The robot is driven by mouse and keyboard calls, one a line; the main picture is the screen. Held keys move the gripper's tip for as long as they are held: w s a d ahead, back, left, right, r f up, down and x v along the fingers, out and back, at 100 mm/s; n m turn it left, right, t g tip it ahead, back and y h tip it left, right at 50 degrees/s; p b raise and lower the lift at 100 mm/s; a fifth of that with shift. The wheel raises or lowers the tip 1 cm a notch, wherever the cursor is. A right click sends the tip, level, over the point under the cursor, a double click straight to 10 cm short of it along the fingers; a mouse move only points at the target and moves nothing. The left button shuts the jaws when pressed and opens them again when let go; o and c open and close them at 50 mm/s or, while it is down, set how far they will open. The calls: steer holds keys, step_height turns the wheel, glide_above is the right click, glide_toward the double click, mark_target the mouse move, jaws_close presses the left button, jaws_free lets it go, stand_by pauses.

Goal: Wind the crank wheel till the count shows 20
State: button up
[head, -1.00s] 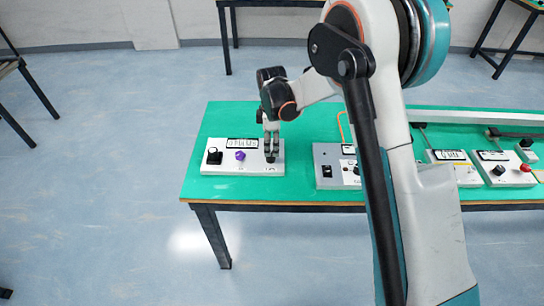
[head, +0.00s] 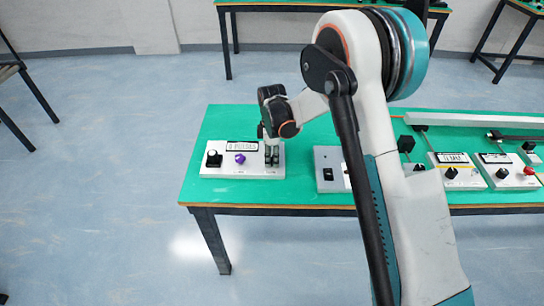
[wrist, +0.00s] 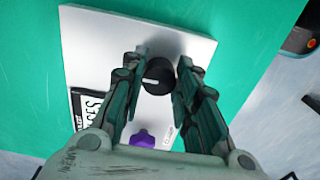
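A white control box (head: 225,172) stands on the left part of the green table. It carries a black knob (head: 214,159) at left, a purple lobed knob (head: 240,159) in the middle and a small display (head: 242,146) behind them. The display names pulses; I cannot read its count surely. My gripper (head: 271,155) is down over the box's right end. In the wrist view, my gripper (wrist: 164,66) is open, its fingers on either side of a round black knob with a white line (wrist: 158,76). I cannot tell whether they touch it. The purple knob (wrist: 143,138) is below.
A grey box with a black switch (head: 328,174) stands to the right, partly behind my arm. The table's front edge (head: 280,206) is close to the box.

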steer(key=shift+m, duration=0.3)
steer(key=m, duration=0.6)
steer(key=shift+s, duration=0.1)
steer(key=m, duration=0.3)
steer(key=shift+a+m, duration=0.1)
steer(key=shift+m, duration=2.1)
steer(key=o, duration=1.1)
